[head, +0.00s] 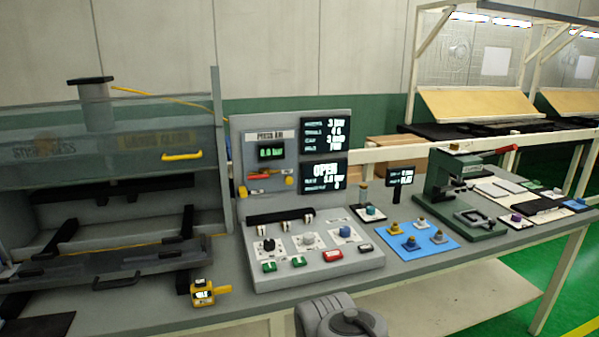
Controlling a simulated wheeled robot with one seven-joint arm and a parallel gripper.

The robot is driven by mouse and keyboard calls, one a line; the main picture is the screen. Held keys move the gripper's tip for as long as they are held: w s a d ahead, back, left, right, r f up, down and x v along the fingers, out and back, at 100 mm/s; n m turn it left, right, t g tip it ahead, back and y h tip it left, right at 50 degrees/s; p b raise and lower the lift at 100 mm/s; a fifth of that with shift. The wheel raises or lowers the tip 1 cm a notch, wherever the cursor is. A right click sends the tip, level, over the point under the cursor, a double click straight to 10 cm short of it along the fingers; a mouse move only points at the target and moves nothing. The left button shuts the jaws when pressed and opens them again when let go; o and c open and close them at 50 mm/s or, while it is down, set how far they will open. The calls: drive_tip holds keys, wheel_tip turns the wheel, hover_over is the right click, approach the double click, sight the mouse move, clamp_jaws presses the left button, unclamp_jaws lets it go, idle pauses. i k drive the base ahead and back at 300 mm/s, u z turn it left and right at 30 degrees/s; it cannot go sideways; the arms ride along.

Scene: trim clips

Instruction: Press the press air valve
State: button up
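The press air panel (268,200) stands upright at the back of the bench and is labelled PRESS AIR. Its small green display (271,153) seems to read 0.0 bar. Below that display is a valve with a red lever (263,176) lying nearly level, with a yellow round fitting on either side. Two dark screens sit right of it; the lower screen (325,176) reads OPEN. My gripper is not in view; only a grey part of my arm shows at the bottom centre.
A press with a clear guard and yellow handle (182,156) stands left. A sloped console (312,258) with knobs and buttons lies before the panel. A yellow handheld device (203,292) sits near the front edge. A blue mat (403,246) and green hand press (450,185) stand right.

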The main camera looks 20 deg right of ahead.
sight(265, 175)
drive_tip(key=z, duration=0.15)
drive_tip(key=i, duration=1.35)
drive_tip(key=u, duration=0.45)
